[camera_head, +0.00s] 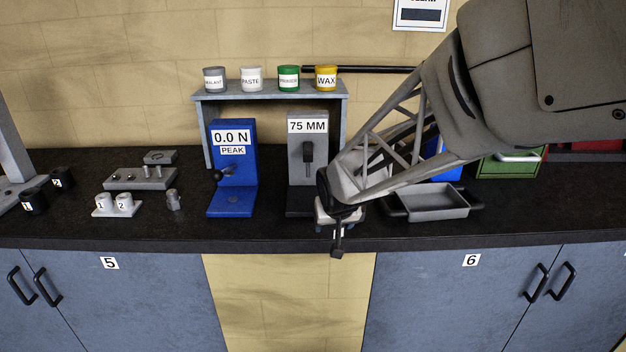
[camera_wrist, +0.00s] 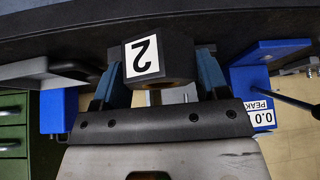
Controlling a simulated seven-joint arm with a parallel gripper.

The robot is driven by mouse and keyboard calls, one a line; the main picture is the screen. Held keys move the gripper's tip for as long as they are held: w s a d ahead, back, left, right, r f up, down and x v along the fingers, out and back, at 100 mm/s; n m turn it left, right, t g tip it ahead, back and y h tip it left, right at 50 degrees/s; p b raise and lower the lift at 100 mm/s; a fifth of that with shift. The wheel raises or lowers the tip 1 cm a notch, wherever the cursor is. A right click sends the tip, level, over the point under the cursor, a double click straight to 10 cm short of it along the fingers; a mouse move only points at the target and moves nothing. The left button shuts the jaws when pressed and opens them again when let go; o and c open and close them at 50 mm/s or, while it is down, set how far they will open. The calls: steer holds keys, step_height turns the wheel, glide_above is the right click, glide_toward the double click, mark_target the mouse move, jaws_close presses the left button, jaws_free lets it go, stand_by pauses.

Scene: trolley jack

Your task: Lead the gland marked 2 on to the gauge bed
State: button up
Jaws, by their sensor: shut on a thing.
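A black block-like piece marked 2 (camera_wrist: 178,60), which I take as the gland, sits between the two blue fingers of my gripper (camera_wrist: 160,78) in the wrist view. My gripper is shut on it. The gauge marked 75 MM (camera_head: 308,150) stands behind and left of my gripper. I take its dark base (camera_head: 298,205) as the gauge bed; my gripper and arm partly cover that area.
The blue 0.0 N gauge (camera_head: 231,165) stands left of the 75 MM one. Further left are white cups marked 1 and 2 (camera_head: 115,206), a small metal part (camera_head: 173,200) and black pieces also marked 1 and 2 (camera_head: 35,202). A grey tray (camera_head: 440,203) is at right.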

steer(key=shift+w, duration=0.1)
steer(key=shift+w+a+f, duration=0.25)
steer(key=shift+w+a, duration=0.25)
steer(key=shift+w, duration=2.1)
steer(key=shift+w+a+f, duration=0.2)
steer(key=shift+w+a, duration=0.35)
steer(key=shift+w, duration=2.05)
steer(key=shift+w+a+f, duration=0.25)
steer(key=shift+w+a, duration=0.25)
steer(key=shift+w, duration=2.1)
steer(key=shift+f, duration=1.8)
steer(key=shift+f, duration=0.1)
steer(key=o, duration=1.3)
steer(key=shift+c, duration=0.2)
